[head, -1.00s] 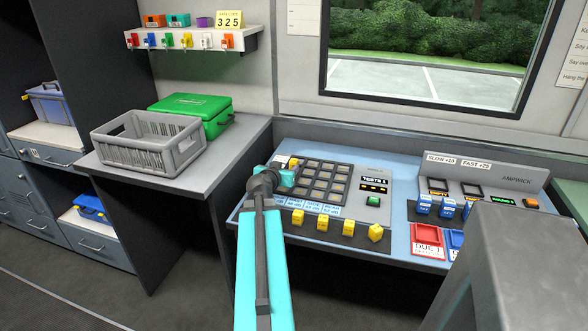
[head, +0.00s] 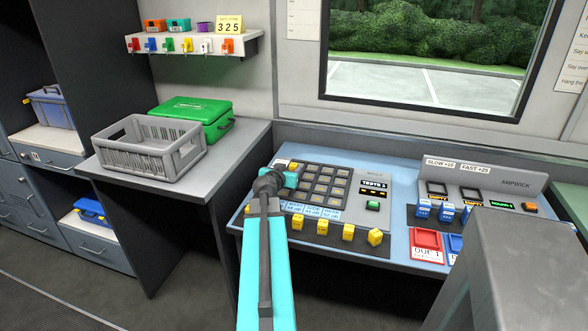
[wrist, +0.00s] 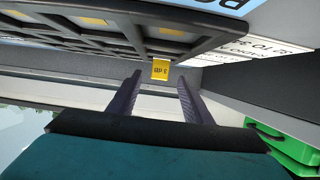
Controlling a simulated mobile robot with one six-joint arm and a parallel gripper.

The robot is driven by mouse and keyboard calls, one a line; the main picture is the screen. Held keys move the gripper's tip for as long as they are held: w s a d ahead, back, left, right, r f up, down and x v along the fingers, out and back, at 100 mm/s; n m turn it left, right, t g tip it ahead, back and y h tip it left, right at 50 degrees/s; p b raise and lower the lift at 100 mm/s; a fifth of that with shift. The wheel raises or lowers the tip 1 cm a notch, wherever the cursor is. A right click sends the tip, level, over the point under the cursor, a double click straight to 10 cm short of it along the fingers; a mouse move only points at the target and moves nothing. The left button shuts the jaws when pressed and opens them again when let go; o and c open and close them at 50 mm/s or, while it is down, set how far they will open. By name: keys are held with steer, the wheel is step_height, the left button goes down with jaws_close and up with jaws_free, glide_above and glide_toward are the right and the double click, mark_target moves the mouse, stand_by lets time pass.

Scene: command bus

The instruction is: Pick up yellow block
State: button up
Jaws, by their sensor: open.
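A yellow block (head: 292,165) sits at the back left corner of the keypad panel, partly hidden by my arm's end in the head view. In the wrist view a yellow block (wrist: 161,70) with dark lettering shows straight ahead, just beyond the gap between my fingertips. My gripper (wrist: 159,82) is open, with one dark finger on each side and nothing between them. In the head view its teal end (head: 289,179) is over the panel's left part; the fingers are hard to make out. Several more yellow blocks (head: 348,231) stand in a row along the panel's front.
The dark keypad grid (head: 320,185) lies right beside my gripper and fills the upper left of the wrist view. A grey crate (head: 150,148) and green case (head: 193,116) stand on the left counter. Blue blocks (head: 446,211) and a red tray (head: 427,240) are at right.

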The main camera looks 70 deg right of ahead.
mark_target(292, 167)
steer(key=shift+p+x, duration=0.4)
steer(key=shift+x, duration=1.4)
steer(key=shift+c, duration=0.4)
steer(key=c, duration=1.1)
